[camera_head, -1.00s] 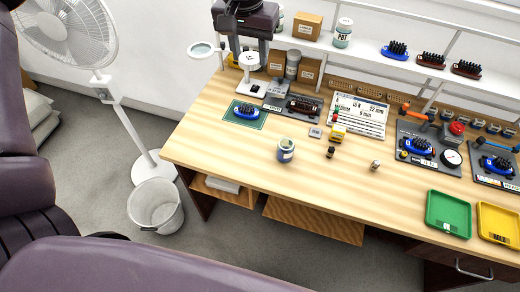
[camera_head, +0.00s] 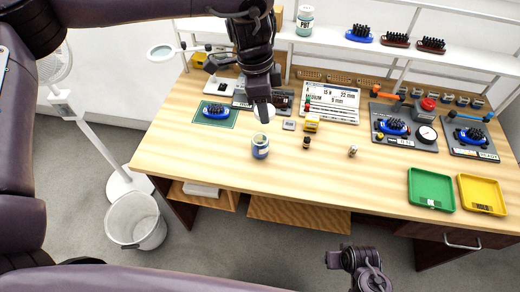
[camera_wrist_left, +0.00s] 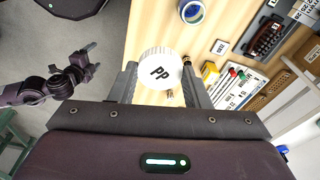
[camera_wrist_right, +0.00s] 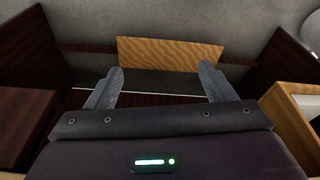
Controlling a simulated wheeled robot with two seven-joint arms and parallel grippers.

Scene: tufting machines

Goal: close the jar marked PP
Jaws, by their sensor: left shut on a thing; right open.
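My left gripper (camera_head: 264,103) is shut on a white round lid (camera_wrist_left: 158,66) marked PP. The jar (camera_head: 260,147) stands upright and uncovered on the wooden table, a little nearer the front edge than the lid appears. It has a blue and white label whose text I cannot read. The left wrist view shows its round mouth (camera_wrist_left: 192,12). My right gripper (camera_wrist_right: 160,85) is open and empty, low in front of the table.
A small dark bottle (camera_head: 306,143) and a small metal-topped item (camera_head: 353,151) stand right of the jar. A yellow block (camera_head: 312,122) lies behind. Green (camera_head: 431,188) and yellow (camera_head: 482,194) trays lie at the right. The table's front strip is clear.

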